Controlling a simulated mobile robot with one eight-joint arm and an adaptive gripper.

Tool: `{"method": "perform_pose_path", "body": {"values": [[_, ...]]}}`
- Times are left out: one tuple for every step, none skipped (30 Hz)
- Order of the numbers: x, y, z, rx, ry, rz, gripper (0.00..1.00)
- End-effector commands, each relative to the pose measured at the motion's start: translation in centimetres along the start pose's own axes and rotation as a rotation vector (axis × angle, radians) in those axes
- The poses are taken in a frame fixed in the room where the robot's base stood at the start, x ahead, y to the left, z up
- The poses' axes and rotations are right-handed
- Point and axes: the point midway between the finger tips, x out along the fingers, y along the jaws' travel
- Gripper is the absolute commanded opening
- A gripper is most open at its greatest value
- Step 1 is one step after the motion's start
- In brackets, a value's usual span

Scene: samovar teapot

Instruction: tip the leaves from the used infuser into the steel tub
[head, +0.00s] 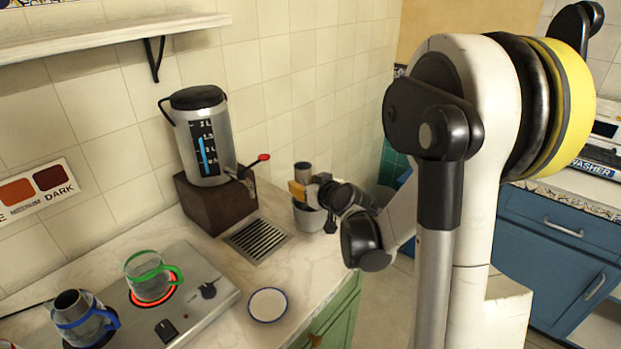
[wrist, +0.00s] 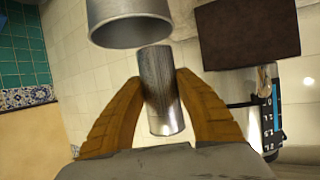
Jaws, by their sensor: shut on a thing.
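My gripper (head: 300,188) is shut on a small metal cylinder, the used infuser (head: 303,172). In the wrist view the infuser (wrist: 163,105) sits between my two tan fingers. In the head view it appears upright, with its dark top showing above the fingers. The grey steel tub (head: 308,218) stands on the counter below my gripper, right of the drip grate. Its rim and wall (wrist: 128,30) also show in the wrist view, just beyond the infuser.
A water urn (head: 205,140) with a red-handled tap stands on a brown block (head: 215,205). A drip grate (head: 257,240) and a white saucer (head: 268,305) lie nearby. A hot plate at left holds a green-handled jug (head: 150,278) on a glowing ring and a blue-handled jug (head: 85,325).

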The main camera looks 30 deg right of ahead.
Motion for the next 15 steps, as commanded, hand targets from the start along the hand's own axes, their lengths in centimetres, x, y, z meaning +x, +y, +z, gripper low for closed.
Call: {"method": "perform_pose_path", "body": {"values": [[-0.2,-0.2,0.1,0.0,0.001,-0.001,0.07],[-0.2,-0.3,0.2,0.0,0.001,0.0,0.07],[-0.2,-0.4,0.3,0.001,0.002,0.0,0.07],[-0.2,-0.4,0.4,0.001,0.002,0.0,0.07],[-0.2,-0.4,0.5,0.001,0.002,0.0,0.07],[-0.1,-0.4,0.7,0.001,0.002,0.0,0.07],[0.0,-0.4,0.9,0.001,0.002,0.0,0.07],[0.1,-0.4,1.1,0.001,0.002,0.0,0.07],[0.2,-0.4,1.4,0.0,0.002,0.0,0.07],[0.3,-0.4,1.6,0.0,0.002,0.0,0.07],[0.4,-0.4,1.9,0.0,0.002,0.0,0.07],[0.5,-0.4,2.1,0.005,0.001,-0.002,0.07],[0.3,-0.6,1.6,0.058,-0.007,-0.023,0.07],[0.2,-0.8,1.4,0.106,-0.014,-0.043,0.07],[0.1,-1.2,1.2,0.172,-0.023,-0.07,0.07]]}}
